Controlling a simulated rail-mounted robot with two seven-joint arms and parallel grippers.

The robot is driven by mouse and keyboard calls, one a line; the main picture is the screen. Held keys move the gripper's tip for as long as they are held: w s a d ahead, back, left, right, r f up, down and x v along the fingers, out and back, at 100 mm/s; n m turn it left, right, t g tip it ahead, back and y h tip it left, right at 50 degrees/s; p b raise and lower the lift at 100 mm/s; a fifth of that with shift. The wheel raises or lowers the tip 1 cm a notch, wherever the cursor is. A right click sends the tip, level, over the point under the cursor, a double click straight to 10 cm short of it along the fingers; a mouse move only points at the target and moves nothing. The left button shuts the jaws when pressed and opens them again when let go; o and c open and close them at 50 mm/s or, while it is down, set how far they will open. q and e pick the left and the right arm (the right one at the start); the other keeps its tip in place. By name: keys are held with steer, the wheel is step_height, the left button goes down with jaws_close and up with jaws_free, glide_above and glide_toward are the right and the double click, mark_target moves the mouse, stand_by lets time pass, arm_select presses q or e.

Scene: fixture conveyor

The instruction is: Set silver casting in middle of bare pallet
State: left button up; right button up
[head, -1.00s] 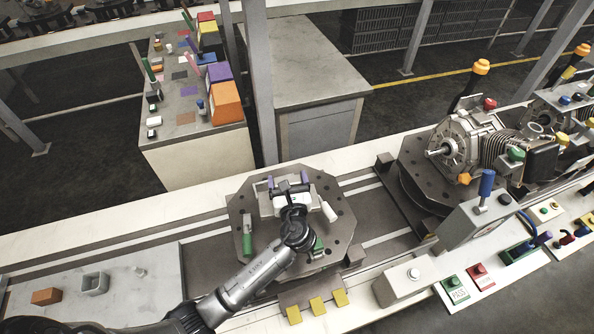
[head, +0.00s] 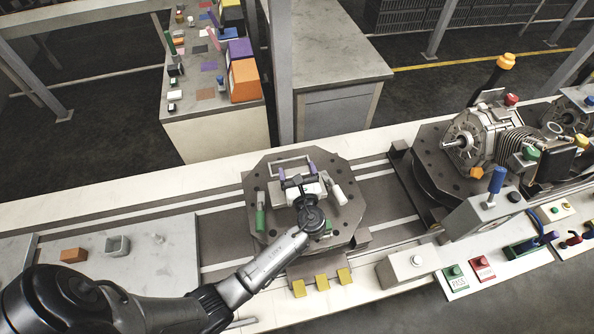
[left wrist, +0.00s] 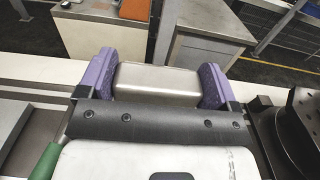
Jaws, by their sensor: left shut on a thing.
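The silver casting (left wrist: 157,83) is a smooth metal block between the two purple fingertips of my left gripper (left wrist: 158,82) in the left wrist view. The gripper is shut on it. In the head view my left gripper (head: 298,177) is over the middle to far part of the dark grey eight-sided pallet (head: 258,178). There the gripper body partly hides the casting, and I cannot tell whether it touches the pallet. My right gripper is in neither view.
A green-handled clamp (head: 260,214) stands on the pallet's left side, and a white handle (head: 339,194) on its right. A motor assembly (head: 483,140) sits on another pallet at right.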

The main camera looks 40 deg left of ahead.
arm_select(q)
steer(key=shift+f+b, duration=1.55)
steer(key=shift+f, duration=0.7)
steer(key=shift+f+b, duration=0.6)
steer(key=shift+f, duration=0.4)
steer(key=shift+f+b, duration=0.4)
steer(key=shift+f, duration=0.2)
